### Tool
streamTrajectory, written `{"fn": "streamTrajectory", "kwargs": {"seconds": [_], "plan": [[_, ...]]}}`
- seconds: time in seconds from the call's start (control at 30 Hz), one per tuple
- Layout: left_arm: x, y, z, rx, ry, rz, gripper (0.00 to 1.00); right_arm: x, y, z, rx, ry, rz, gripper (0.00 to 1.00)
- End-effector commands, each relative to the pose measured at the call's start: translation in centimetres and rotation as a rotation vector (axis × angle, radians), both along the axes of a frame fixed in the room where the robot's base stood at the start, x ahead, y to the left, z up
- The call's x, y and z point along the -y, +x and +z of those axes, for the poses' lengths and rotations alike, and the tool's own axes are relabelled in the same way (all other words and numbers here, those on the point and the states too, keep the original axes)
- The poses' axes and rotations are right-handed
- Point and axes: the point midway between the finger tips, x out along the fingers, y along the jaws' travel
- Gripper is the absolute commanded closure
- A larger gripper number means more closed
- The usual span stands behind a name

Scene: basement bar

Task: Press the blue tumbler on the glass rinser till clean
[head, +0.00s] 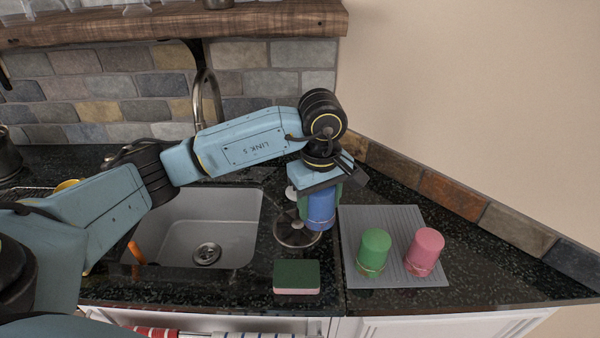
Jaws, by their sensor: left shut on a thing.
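The blue tumbler (321,210) is upside down in my left gripper (318,195), which is shut on it and points down. The tumbler is over the right part of the round, dark glass rinser (291,236) set in the counter beside the sink. The tumbler's lower edge overlaps the rinser in the picture; I cannot tell whether it touches or hovers just above. My gripper's body hides the upper part of the tumbler. My right gripper is not in view.
A grey ribbed mat (405,214) to the right holds a green tumbler (374,250) and a pink tumbler (425,250), both upside down. A sponge (297,277) lies in front of the rinser. The sink (190,240) with its tall faucet (208,90) is on the left.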

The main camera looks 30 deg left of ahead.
Motion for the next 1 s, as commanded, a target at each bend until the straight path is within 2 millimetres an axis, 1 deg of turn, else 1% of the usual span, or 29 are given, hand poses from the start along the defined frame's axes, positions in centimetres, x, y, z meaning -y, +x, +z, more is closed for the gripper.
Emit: {"fn": "streamTrajectory", "kwargs": {"seconds": [0.03, 0.47, 0.5, 0.6, 0.7, 0.83, 0.9, 1.0], "plan": [[-0.3, 0.3, 0.4, -0.002, -0.005, 0.131, 0.68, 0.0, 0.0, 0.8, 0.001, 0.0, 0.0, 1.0], [-3.6, 2.1, 0.9, -0.021, -0.027, 1.307, 0.68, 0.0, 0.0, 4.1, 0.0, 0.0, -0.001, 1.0], [-4.0, 2.2, 1.0, -0.024, -0.028, 1.417, 0.68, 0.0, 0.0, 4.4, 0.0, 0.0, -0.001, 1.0], [-4.9, 2.4, 0.9, -0.028, -0.027, 1.678, 0.68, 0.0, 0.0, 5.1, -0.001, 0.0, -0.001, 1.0], [-5.7, 2.5, 0.8, -0.03, -0.025, 1.903, 0.68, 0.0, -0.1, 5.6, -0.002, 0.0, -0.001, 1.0], [-6.4, 2.6, 0.7, -0.031, -0.022, 2.116, 0.68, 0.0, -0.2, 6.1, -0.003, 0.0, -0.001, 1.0], [-6.6, 2.6, 0.6, -0.03, -0.02, 2.188, 0.68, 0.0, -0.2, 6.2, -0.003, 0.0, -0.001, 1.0], [-6.8, 2.6, 0.5, -0.03, -0.018, 2.247, 0.68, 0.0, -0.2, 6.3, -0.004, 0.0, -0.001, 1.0]]}}
